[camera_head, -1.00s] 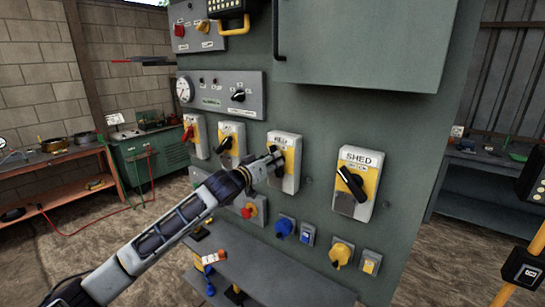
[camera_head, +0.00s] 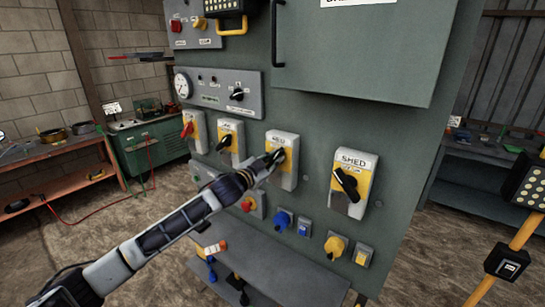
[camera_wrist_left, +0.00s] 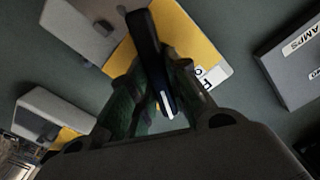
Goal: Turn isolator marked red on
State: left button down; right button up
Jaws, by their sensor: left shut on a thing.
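A row of white-and-yellow isolator boxes is on the green cabinet (camera_head: 315,130). My left gripper (camera_head: 274,160) is at the third isolator (camera_head: 285,142) from the left, whose label is too small to read surely. In the left wrist view, the fingers (camera_wrist_left: 155,95) are shut on its black handle (camera_wrist_left: 145,45), one on each side. The handle crosses the yellow plate (camera_wrist_left: 190,45), and its exact setting is hard to tell. The SHED isolator (camera_head: 354,172), with a tilted black handle, is to the right. My right gripper is not in view.
Left of the held handle are an isolator with a black handle (camera_head: 225,142) and one with a red handle (camera_head: 187,130). Blue (camera_head: 283,220) and yellow sockets (camera_head: 336,245) sit below. A grey ledge (camera_head: 275,260) juts out under them. A yellow pole (camera_head: 522,232) stands at right.

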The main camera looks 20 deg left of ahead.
pick_arm(q)
jog(key=shift+m+p, duration=0.3)
jog(key=shift+m, duration=0.5)
jog(key=shift+d+f+m, duration=0.1)
jog(key=shift+m, duration=0.6)
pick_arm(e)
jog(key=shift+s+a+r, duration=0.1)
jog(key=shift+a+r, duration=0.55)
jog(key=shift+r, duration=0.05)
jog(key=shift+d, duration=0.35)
pick_arm(q)
jog(key=c, duration=1.4)
grip_release()
jog(key=shift+o, duration=0.2)
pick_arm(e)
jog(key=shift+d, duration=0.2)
pick_arm(q)
jog(key=shift+s, duration=0.1)
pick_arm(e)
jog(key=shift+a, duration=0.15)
